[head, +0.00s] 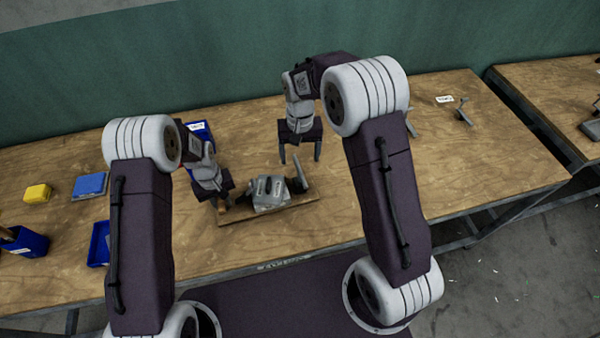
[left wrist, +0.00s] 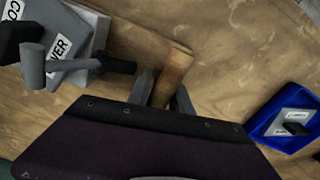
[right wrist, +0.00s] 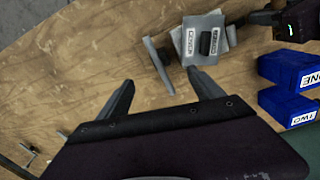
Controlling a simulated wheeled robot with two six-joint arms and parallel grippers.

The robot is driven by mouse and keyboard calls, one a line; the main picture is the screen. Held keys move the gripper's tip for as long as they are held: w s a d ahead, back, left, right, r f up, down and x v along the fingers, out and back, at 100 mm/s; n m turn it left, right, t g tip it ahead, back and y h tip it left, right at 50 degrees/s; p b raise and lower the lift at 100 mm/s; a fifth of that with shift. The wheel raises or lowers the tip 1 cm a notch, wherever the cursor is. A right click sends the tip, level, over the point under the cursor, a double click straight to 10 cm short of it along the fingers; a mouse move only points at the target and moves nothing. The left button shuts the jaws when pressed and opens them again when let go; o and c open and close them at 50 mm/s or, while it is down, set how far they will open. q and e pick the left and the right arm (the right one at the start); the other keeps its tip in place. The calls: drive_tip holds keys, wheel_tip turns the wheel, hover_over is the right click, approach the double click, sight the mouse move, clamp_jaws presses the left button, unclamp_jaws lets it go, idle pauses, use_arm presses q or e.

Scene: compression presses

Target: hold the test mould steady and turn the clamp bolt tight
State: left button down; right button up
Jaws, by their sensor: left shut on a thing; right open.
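The test mould (head: 268,193) is a grey labelled block on a wooden board (head: 300,204) on the bench. It also shows in the left wrist view (left wrist: 82,28) and right wrist view (right wrist: 212,46). A grey bar (head: 299,172), apparently the clamp bolt's handle, stands tilted at its right end; the right wrist view shows this bar (right wrist: 157,66) too. My left gripper (head: 226,205) is at the mould's left end, shut on a brown wooden handle (left wrist: 174,72). My right gripper (head: 300,158) is open and empty, above and behind the bar. The bolt's thread is hidden.
Blue bins (right wrist: 290,68) stand behind the mould. A small metal part (head: 464,114) is at far right.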

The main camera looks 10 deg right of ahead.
sight(300, 171)
wheel_tip(300, 171, down, 10)
drive_tip(key=shift+r, duration=0.1)
idle(0.4)
